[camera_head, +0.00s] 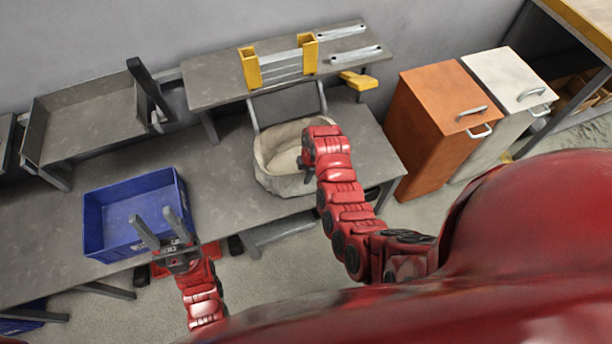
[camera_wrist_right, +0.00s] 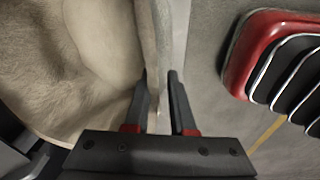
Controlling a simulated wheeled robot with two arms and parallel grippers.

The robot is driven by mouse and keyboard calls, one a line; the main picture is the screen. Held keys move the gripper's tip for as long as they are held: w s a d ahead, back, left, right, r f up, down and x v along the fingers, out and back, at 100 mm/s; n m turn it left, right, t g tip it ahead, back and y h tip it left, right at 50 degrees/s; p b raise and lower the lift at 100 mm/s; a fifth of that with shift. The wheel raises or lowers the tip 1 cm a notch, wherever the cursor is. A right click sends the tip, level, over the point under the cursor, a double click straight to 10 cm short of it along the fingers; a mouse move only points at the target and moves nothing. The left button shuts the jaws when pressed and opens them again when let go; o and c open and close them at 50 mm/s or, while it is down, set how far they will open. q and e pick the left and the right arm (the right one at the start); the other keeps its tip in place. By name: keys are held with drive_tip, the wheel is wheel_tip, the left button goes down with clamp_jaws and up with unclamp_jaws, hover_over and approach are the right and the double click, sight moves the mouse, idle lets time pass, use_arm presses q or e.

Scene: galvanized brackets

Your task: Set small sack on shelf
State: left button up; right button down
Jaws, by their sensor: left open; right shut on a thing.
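The small sack (camera_head: 264,158) is a beige, open-topped bag standing on the grey workbench below the raised grey shelf (camera_head: 212,88). My right gripper (camera_head: 306,164) is at the sack's right side, partly hidden by its own arm. In the right wrist view the right gripper (camera_wrist_right: 159,82) is shut on the sack's thin rim, with the sack's pale inside (camera_wrist_right: 98,45) to the left. I cannot tell whether the sack touches the bench. My left gripper (camera_head: 157,226) is open and empty at the front right of the blue crate.
A blue crate (camera_head: 98,225) sits on the bench at left, with a grey tray (camera_head: 85,125) behind it. The shelf carries yellow-ended holders (camera_head: 250,68) and metal bars (camera_head: 342,31). Orange (camera_head: 420,130) and white (camera_head: 505,75) cabinets stand at right. The shelf's left part is clear.

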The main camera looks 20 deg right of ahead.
drive_tip(key=shift+w+a+f, duration=0.1)
drive_tip(key=shift+f, duration=0.55)
drive_tip(key=c, duration=0.7)
unclamp_jaws()
drive_tip(key=shift+c, duration=0.2)
